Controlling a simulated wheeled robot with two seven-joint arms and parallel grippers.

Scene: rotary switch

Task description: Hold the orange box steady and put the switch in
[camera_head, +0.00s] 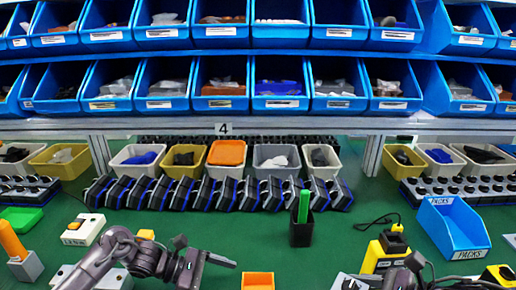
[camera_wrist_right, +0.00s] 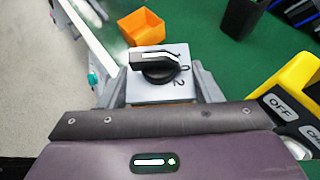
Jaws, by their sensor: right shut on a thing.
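The orange box (camera_head: 258,281) stands on the green table at the bottom edge of the head view, partly cut off. It also shows open-topped in the right wrist view (camera_wrist_right: 143,27). The switch (camera_wrist_right: 158,72) has a black knob with a white stripe on a pale plate marked 1, 0 and 2. My right gripper (camera_wrist_right: 158,88) is shut on the switch, its grey fingers on either side, apart from the orange box. My left gripper (camera_head: 212,270) is left of the orange box in the head view, its fingers spread, not visibly touching it.
A black holder with a green piece (camera_head: 302,208) stands behind the orange box. A yellow charger (camera_head: 385,255) and a blue bin (camera_head: 452,232) are at the right. Bins and rows of black devices line the back. Green table is clear around the box.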

